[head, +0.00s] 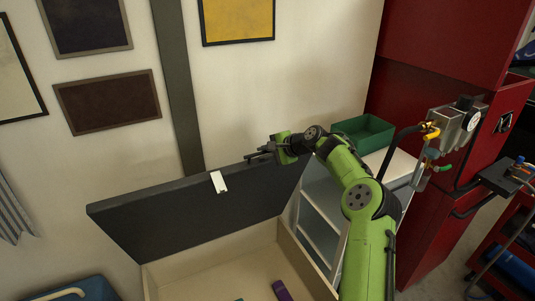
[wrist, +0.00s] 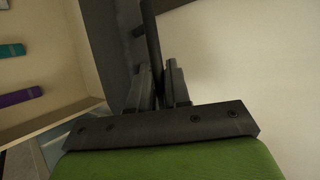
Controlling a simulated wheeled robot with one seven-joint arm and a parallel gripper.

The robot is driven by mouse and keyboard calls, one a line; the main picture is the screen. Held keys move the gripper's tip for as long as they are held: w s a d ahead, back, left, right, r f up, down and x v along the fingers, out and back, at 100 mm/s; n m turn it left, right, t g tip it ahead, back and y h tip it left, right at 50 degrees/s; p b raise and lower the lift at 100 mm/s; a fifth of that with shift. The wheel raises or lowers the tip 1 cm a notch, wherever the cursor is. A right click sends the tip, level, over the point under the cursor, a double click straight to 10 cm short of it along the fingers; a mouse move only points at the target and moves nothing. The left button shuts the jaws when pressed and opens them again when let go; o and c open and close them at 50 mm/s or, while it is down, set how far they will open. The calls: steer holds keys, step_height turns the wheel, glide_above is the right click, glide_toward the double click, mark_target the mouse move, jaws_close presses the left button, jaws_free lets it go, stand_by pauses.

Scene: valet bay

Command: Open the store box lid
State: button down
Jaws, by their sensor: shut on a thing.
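The store box (head: 318,278) is a pale wooden box at the bottom of the head view. Its dark grey lid (head: 190,228) stands tilted up and open, with a white tab (head: 218,182) on its edge. My gripper (head: 259,155) is at the lid's upper edge, right of the tab. In the wrist view my gripper (wrist: 158,85) is shut on the dark lid (wrist: 122,30), whose edge runs between the fingers. The exact contact is partly hidden by the fingers.
Inside the box lie a purple item (head: 282,290) and a teal item (wrist: 12,50). A white shelf unit (head: 318,205) with a green bin (head: 362,133) stands right of the box, beside a red cabinet (head: 425,120). The wall with framed panels is close behind the lid.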

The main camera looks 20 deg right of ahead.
steer(key=shift+f, duration=0.15)
steer(key=c, duration=1.4)
jaws_free()
steer(key=shift+c, duration=0.2)
steer(key=b+v, duration=0.2)
steer(key=v, duration=1.4)
steer(key=shift+b, duration=0.35)
steer(key=shift+w, duration=0.15)
